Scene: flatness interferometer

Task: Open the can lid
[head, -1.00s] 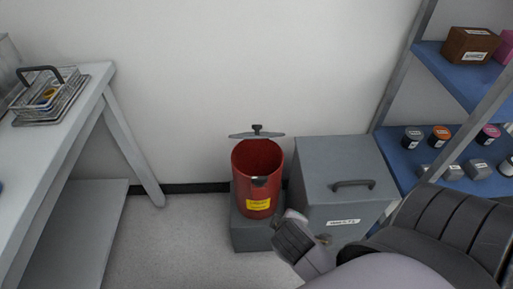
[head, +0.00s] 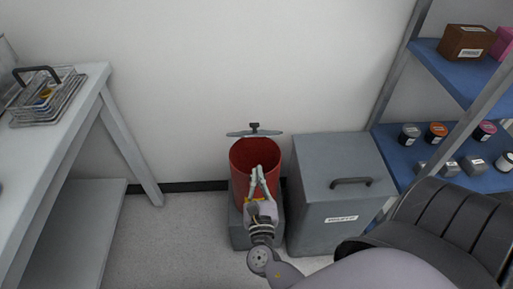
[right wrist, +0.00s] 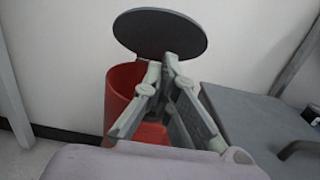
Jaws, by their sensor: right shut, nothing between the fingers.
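The red can (head: 240,163) stands on a grey block against the wall. Its inside shows, so its top is open. The grey round lid (head: 255,133) stands raised at the can's back rim, nearly edge-on in the head view. In the right wrist view the lid (right wrist: 160,33) is a dark disc above and behind the red can (right wrist: 120,95). My right gripper (head: 259,170) is shut and empty, its fingertips over the can's front opening. In the right wrist view the gripper (right wrist: 162,66) overlaps the lid's lower edge; I cannot tell whether they touch. My left gripper is out of view.
A grey lidded bin (head: 335,215) with a handle stands close on the can's right. A blue-shelved rack (head: 400,158) holds jars and boxes at the right. A white table (head: 60,130) with a wire basket (head: 48,97) is at the left. Floor is free between table and can.

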